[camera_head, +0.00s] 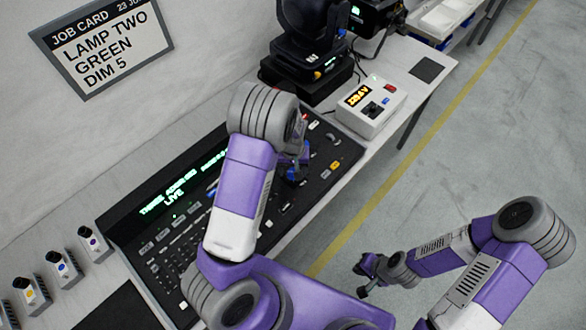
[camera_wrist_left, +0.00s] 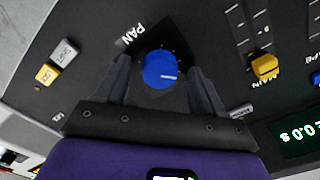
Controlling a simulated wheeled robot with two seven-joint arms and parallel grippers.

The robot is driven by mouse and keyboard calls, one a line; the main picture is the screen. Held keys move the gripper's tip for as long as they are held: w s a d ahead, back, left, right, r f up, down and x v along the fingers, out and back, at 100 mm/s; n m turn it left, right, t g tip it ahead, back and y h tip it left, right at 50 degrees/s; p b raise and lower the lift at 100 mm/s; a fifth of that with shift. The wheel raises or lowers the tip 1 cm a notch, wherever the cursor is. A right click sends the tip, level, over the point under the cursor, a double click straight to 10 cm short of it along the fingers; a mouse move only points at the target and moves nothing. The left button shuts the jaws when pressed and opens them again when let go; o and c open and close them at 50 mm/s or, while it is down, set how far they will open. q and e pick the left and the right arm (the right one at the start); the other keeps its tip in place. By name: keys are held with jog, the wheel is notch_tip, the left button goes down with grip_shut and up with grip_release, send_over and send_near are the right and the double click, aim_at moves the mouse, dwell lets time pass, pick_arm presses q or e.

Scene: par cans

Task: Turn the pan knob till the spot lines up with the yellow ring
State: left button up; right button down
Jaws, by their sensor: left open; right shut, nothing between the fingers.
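The blue pan knob (camera_wrist_left: 160,69), with a pale pointer line, sits on the dark console (camera_head: 318,178) beside a PAN label (camera_wrist_left: 131,34). My left gripper (camera_wrist_left: 160,72) is open, one finger on each side of the knob. A small gap seems to show at each side; contact is unclear. In the head view my left gripper (camera_head: 293,170) is low over the console, and my forearm hides part of it. My right gripper (camera_head: 366,277) is shut and empty, out over the floor. I see neither the light spot nor the yellow ring.
A yellow fader cap (camera_wrist_left: 265,66) and a grey and yellow button pair (camera_wrist_left: 55,64) flank the knob. A black moving-head lamp (camera_head: 309,35) and a white control box (camera_head: 371,107) stand behind the console. Small boxes with coloured buttons (camera_head: 92,243) line the left.

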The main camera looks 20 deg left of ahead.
pick_arm(q)
jog(key=shift+r+p, duration=0.55)
jog(key=shift+r, duration=3.2)
